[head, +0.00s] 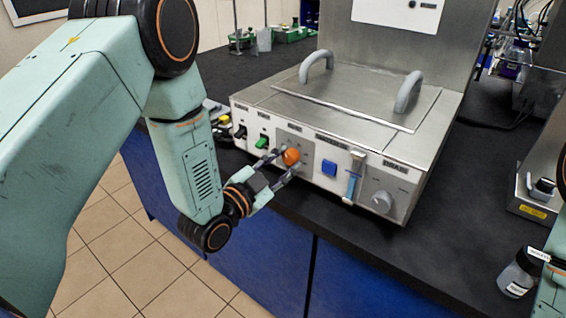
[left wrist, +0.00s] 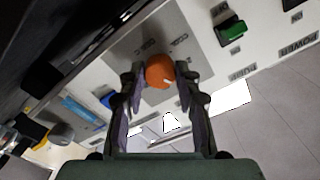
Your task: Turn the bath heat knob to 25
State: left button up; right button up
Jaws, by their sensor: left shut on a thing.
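The heat knob (head: 291,156) is an orange round knob on the white front panel of the steel bath (head: 345,95). In the left wrist view the orange knob (left wrist: 160,71) has a small white mark on its lower right, and the scale print around it is too small to read. My left gripper (head: 283,163) is at the panel with its fingers on either side of the knob, shut on it. In the left wrist view the left gripper's fingers (left wrist: 160,80) flank the knob. Of my right arm only a link shows at the right edge; its gripper is out of view.
A small labelled bottle (head: 520,272) stands at the lower right. The black bench top in front of the bath is narrow.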

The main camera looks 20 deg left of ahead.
pick_arm(q)
jog(key=o, duration=1.2)
jog(key=shift+c, duration=0.2)
jog(key=v, duration=1.2)
